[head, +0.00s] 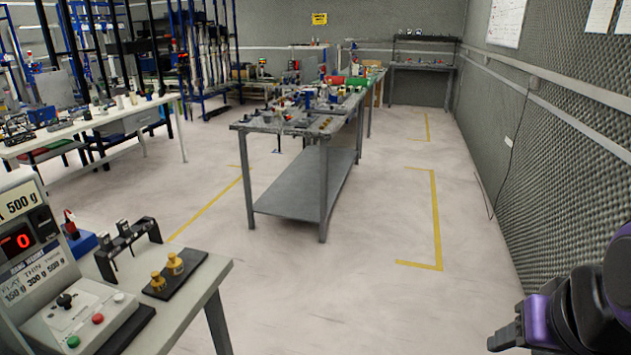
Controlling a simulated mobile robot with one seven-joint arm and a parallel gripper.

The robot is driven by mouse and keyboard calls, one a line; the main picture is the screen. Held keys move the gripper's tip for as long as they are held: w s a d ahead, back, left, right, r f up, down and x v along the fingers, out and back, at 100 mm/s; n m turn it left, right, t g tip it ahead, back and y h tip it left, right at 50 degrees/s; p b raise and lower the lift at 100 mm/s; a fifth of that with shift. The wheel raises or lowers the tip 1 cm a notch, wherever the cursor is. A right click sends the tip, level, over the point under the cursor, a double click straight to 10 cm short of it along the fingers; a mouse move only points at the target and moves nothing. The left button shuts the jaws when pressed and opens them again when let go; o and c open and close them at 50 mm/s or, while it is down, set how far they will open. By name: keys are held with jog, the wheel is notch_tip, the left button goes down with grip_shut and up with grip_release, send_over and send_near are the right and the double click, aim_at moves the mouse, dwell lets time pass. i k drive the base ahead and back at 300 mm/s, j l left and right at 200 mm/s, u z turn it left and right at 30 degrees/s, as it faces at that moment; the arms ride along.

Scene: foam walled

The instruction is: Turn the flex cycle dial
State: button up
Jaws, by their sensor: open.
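A machine with a red "0" display (17,241) stands on the table at the lower left, cut off by the picture edge. My gripper (507,337) is at the lower right, small and partly seen, open and empty. It is far from the panel, with open floor between them.
On the same table (200,283) stand a black rack (128,247), brass weights (167,272) on a black plate and a blue block (79,243). A long cluttered workbench (285,126) stands mid-room. A grey foam wall (570,130) bounds the right. The floor (330,285) between is clear.

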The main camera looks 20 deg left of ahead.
aim_at(64, 300)
jog(key=i+j+u, duration=0.15)
jog(key=u, duration=0.25)
jog(key=i+u, duration=0.2)
jog(key=u, duration=1.9)
